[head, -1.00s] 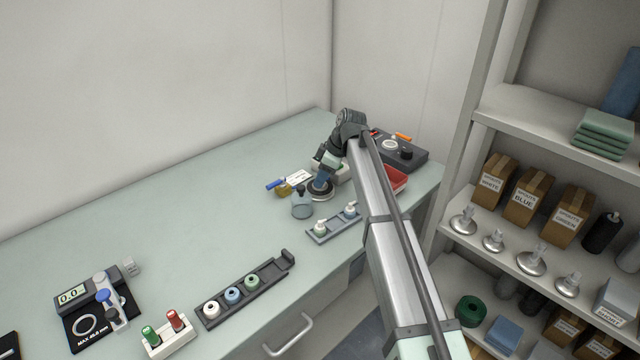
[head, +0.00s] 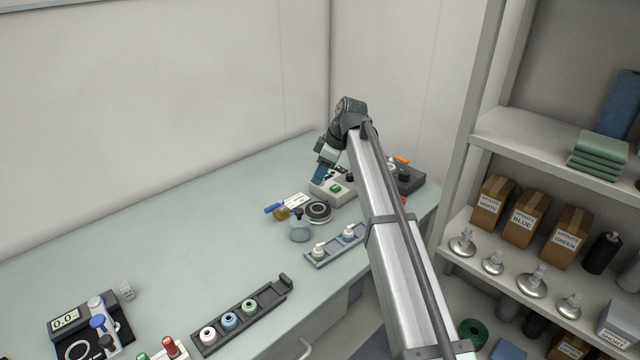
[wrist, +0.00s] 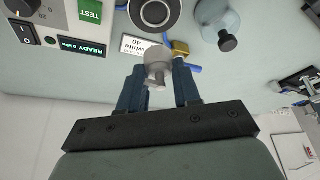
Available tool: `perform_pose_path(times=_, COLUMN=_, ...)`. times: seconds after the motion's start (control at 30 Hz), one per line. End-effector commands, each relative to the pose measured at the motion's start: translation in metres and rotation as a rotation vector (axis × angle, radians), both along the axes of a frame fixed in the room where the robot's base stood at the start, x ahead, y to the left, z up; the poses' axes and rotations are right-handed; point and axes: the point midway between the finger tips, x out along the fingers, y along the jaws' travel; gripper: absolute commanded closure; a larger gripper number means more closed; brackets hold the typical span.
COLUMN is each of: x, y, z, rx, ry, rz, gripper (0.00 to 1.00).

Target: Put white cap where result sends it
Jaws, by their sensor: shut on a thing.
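My gripper (wrist: 158,82) is shut on a pale, whitish cap (wrist: 157,58), which shows between its two blue fingers in the wrist view. In the head view my gripper (head: 318,175) is in the air above the bench, beside the grey test unit (head: 326,190); the cap cannot be made out there. The test unit also shows in the wrist view, with a green TEST button (wrist: 90,11) and a display (wrist: 83,46) reading READY and what looks like 0 kPa. A dark round seat (head: 319,211) in front of the unit is empty. A card (wrist: 138,46) reads "white 40".
A clear bottle (head: 300,231) and a brass padlock with a blue part (head: 280,212) are near the seat. A rack (head: 322,260) holds two capped bottles; a longer rack (head: 255,318) holds white, blue and green caps. A gauge (head: 78,322) stands left. My arm hides the right side.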

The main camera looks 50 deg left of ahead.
Motion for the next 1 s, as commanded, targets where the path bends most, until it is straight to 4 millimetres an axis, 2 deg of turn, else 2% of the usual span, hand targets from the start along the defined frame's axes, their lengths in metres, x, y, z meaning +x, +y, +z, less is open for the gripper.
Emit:
perform_pose_path(times=0.1, x=0.005, y=-0.009, z=0.004, rx=0.0, ry=0.0, rz=-0.011, gripper=0.8)
perform_pose_path(times=0.27, x=-0.008, y=-0.043, z=-0.003, rx=0.0, ry=0.0, rz=-0.022, gripper=0.8)
perform_pose_path(times=0.5, x=-0.045, y=-0.104, z=-0.019, rx=-0.001, ry=0.003, rz=-0.026, gripper=0.8)
perform_pose_path(times=0.6, x=-0.06, y=-0.122, z=-0.024, rx=-0.002, ry=0.004, rz=-0.019, gripper=0.8)
perform_pose_path(times=0.73, x=-0.069, y=-0.132, z=-0.028, rx=-0.003, ry=0.006, rz=-0.01, gripper=0.8)
perform_pose_path(times=1.0, x=-0.069, y=-0.132, z=-0.036, rx=-0.004, ry=0.005, rz=0.003, gripper=0.8)
